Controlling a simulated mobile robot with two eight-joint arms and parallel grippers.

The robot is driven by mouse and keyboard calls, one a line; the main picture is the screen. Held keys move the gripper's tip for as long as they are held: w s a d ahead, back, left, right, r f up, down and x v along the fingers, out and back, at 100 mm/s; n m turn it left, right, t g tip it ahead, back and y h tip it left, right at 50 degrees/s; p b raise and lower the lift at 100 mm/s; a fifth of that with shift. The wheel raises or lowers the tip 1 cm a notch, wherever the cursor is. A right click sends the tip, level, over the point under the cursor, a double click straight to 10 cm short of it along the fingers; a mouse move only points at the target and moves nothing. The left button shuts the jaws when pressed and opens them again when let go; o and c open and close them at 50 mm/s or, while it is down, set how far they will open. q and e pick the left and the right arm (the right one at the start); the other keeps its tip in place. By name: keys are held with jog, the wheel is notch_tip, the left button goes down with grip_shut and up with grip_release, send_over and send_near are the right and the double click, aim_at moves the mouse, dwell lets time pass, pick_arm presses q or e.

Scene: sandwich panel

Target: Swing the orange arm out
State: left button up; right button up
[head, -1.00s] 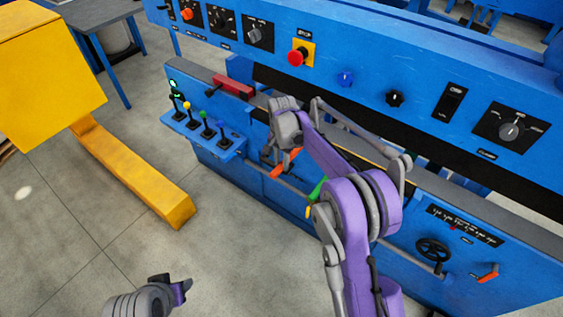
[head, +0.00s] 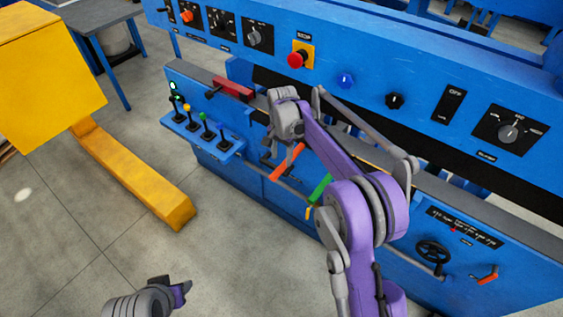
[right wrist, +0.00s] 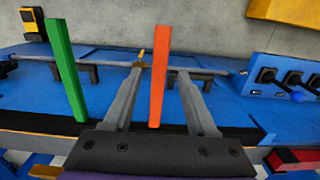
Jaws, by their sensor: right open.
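The orange arm (head: 287,161) is a flat bar on the front of the blue machine, just below my right wrist in the head view. In the right wrist view the orange arm (right wrist: 158,80) stands upright between the two fingers of my right gripper (right wrist: 161,70). The gripper is open, with a visible gap on each side of the bar, wider on the right. In the head view the right fingertips are mostly hidden by the wrist. My left gripper (head: 180,289) is low at the bottom left, away from the machine; its jaw opening is unclear.
A green bar (head: 320,188) stands beside the orange arm, on the left in the right wrist view (right wrist: 66,72). A lever shelf (head: 203,138) and a red handle (head: 233,88) are to the left.

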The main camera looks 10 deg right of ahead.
aim_at(282, 166)
notch_tip(282, 166, up, 7)
dwell(0.7)
jog(key=s+d+r+n+t+p, duration=0.1)
jog(key=s+r+n, duration=0.25)
jog(key=s, duration=0.45)
jog(key=s+d+r+n+t+p, duration=0.15)
jog(key=s+r, duration=0.25)
jog(key=s, duration=0.4)
jog(key=s+f+n+t+p, duration=0.1)
jog(key=s+f+n, duration=0.1)
jog(key=s, duration=0.7)
jog(key=s+f+n+t, duration=0.2)
jog(key=s+f+n, duration=0.1)
jog(key=s, duration=0.5)
jog(key=shift+s+f+p, duration=0.35)
jog(key=shift+f, duration=0.1)
jog(key=shift+c, duration=0.6)
jog(key=shift+w, duration=0.1)
